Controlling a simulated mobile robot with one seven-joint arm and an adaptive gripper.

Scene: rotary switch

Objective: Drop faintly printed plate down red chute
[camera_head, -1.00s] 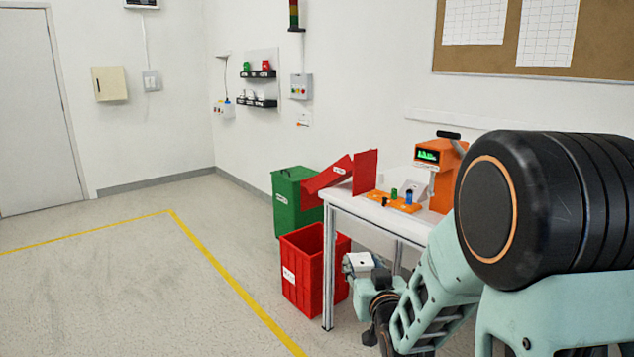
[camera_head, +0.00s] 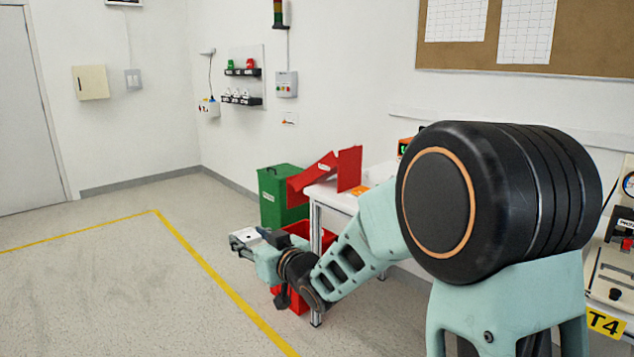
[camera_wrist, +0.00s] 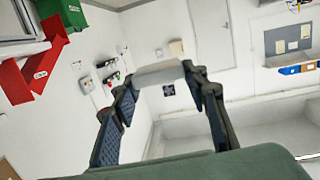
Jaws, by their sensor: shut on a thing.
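My gripper (camera_head: 242,243) is shut on a small pale plate (camera_head: 250,234), held in front of and left of the table. The wrist view shows the plate (camera_wrist: 160,73) edge-on between the two fingertips, so any print on it cannot be read there. The red chute (camera_head: 318,174) slopes down to the left at the table's left end, with a white label on it. A red upright panel (camera_head: 349,168) stands beside it. The chute also shows at the upper left of the wrist view (camera_wrist: 42,68). The gripper and plate are apart from the chute, lower and nearer to me.
A red bin (camera_head: 292,302) stands by the table leg, partly hidden by my arm. My arm hides most of the white table (camera_head: 337,199). Open floor lies to the left, with a yellow line.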

